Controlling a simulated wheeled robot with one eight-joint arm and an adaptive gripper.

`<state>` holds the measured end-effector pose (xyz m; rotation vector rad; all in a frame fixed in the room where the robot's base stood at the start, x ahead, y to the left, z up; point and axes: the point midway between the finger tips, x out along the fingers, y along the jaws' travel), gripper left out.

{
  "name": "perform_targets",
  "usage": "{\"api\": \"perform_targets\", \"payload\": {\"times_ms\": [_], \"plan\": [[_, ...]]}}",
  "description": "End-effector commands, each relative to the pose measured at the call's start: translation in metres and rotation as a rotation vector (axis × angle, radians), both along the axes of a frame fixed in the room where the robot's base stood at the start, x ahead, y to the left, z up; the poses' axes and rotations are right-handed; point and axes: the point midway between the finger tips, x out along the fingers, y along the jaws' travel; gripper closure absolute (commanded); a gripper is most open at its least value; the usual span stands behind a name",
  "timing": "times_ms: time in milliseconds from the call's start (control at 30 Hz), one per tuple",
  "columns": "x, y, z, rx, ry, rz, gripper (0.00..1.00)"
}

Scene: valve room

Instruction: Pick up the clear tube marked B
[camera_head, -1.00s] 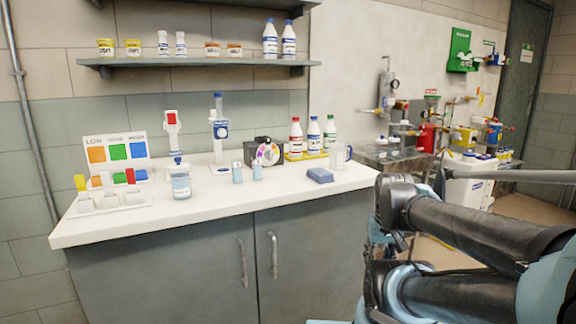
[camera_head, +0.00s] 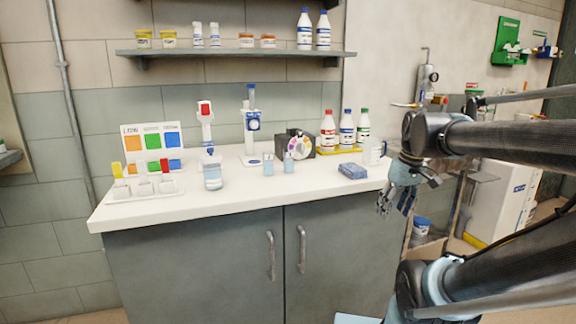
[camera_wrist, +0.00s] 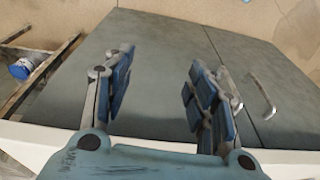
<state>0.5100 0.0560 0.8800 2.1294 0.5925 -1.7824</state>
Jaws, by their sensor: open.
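Two small clear tubes stand upright on the white counter, a left tube (camera_head: 268,165) and a right tube (camera_head: 288,162). Their letters are too small to read, so I cannot tell which is marked B. My gripper (camera_head: 396,208) hangs open and empty at the right front end of the counter, well to the right of the tubes. In the wrist view its open fingers (camera_wrist: 158,75) face the grey cabinet front, with nothing between them. The tubes are not in the wrist view.
The counter front is clear.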

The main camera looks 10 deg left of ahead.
Motion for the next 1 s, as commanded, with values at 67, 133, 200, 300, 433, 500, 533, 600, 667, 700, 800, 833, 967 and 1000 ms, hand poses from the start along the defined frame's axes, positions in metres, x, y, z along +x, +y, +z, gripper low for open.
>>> {"api": "perform_targets", "payload": {"times_ms": [67, 133, 200, 300, 433, 500, 533, 600, 667, 700, 800, 833, 967, 1000], "plan": [[0.021, 0.020, 0.027, 0.012, 0.000, 0.120, 0.48], [0.037, 0.037, 0.049, 0.022, -0.001, 0.225, 0.48], [0.053, 0.055, 0.069, 0.033, -0.002, 0.331, 0.48], [0.075, 0.084, 0.096, 0.049, -0.009, 0.481, 0.48], [0.101, 0.124, 0.129, 0.075, -0.020, 0.675, 0.48], [0.114, 0.146, 0.146, 0.090, -0.027, 0.780, 0.48], [0.119, 0.156, 0.152, 0.096, -0.031, 0.824, 0.48], [0.131, 0.180, 0.167, 0.112, -0.041, 0.928, 0.48], [0.140, 0.202, 0.179, 0.127, -0.051, 1.015, 0.48], [0.146, 0.215, 0.186, 0.136, -0.058, 1.072, 0.48], [0.157, 0.246, 0.202, 0.160, -0.075, 1.197, 0.48], [0.160, 0.255, 0.205, 0.166, -0.079, 1.230, 0.48], [0.167, 0.283, 0.217, 0.187, -0.097, 1.340, 0.48], [0.169, 0.288, 0.219, 0.191, -0.101, 1.362, 0.48]]}}
